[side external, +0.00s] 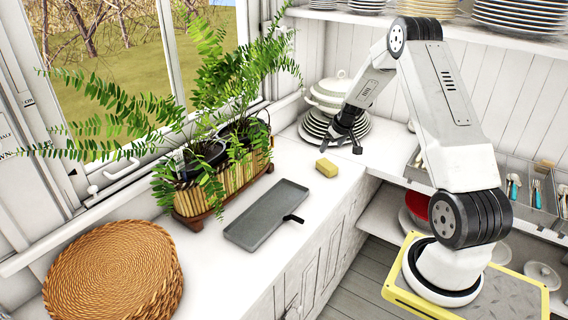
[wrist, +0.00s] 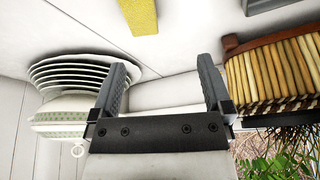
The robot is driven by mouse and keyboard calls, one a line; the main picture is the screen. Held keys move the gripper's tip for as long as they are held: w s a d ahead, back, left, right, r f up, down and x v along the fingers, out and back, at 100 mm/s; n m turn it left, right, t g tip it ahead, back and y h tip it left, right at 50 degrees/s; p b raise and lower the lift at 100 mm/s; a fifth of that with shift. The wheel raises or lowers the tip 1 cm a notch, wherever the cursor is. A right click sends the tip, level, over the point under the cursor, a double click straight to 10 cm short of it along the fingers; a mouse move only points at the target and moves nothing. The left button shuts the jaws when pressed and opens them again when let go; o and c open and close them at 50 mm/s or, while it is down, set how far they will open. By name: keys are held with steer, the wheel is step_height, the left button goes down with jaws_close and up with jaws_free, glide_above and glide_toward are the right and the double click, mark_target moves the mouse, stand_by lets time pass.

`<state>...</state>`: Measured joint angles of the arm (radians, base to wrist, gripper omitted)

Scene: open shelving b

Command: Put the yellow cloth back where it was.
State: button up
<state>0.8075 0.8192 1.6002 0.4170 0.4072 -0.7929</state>
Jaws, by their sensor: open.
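The yellow cloth (side external: 327,167) looks like a small, thick yellow block lying on the white counter, to the right of the planter. It also shows in the wrist view (wrist: 138,15), partly cut off by the top edge. My gripper (side external: 341,149) is open, with its fingers apart, above the counter between the cloth and the plate stack. In the wrist view, my gripper (wrist: 165,68) has nothing between its two dark fingers, and the cloth lies beyond the fingertips, apart from them.
A stack of plates (side external: 316,128) with a white tureen (side external: 328,92) stands close behind my gripper. A bamboo planter (side external: 222,182) with ferns stands by the window. A grey tray (side external: 265,214) and round wicker mats (side external: 112,275) lie nearer. Bare counter surrounds the cloth.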

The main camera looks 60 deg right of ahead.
steer(key=a+r+n+y, duration=0.1)
steer(key=a+r, duration=0.2)
steer(key=a, duration=0.8)
steer(key=a+r+n, duration=0.1)
steer(key=a+r, duration=0.2)
steer(key=a, duration=0.8)
steer(key=s+a+r+n+g, duration=0.1)
steer(key=s+a+r+n, duration=0.1)
steer(key=s+a, duration=1)
steer(key=a, duration=0.4)
steer(key=shift+s+a+g+y, duration=0.2)
steer(key=shift+s+g+y, duration=0.1)
